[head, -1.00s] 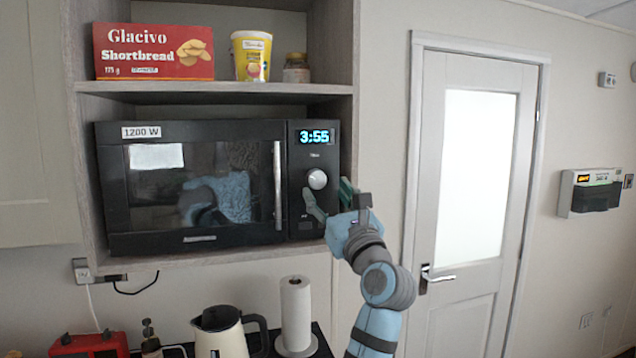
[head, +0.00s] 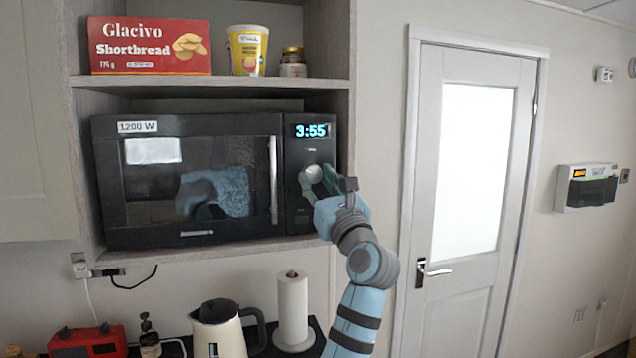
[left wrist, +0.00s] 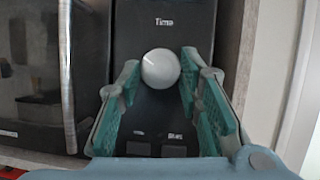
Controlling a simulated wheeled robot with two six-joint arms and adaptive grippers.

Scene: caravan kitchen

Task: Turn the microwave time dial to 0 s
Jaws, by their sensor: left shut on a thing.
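The black microwave (head: 255,125) stands in a shelf bay, and its display (head: 312,131) reads 3:55. The pale round time dial (head: 311,174) is on its right-hand panel; in the left wrist view the dial (left wrist: 160,68) sits below the word "Time". My left gripper (head: 317,180) is at the dial, and its green-padded fingers lie on either side of the dial in the left wrist view (left wrist: 160,82). It is shut on the dial. My right gripper is not in view.
The microwave's vertical door handle (head: 274,180) stands out just left of the panel. A shortbread box (head: 150,46), a yellow tub (head: 248,50) and a jar (head: 293,62) stand on the shelf above. A kettle (head: 218,328) and a paper roll (head: 292,308) stand below.

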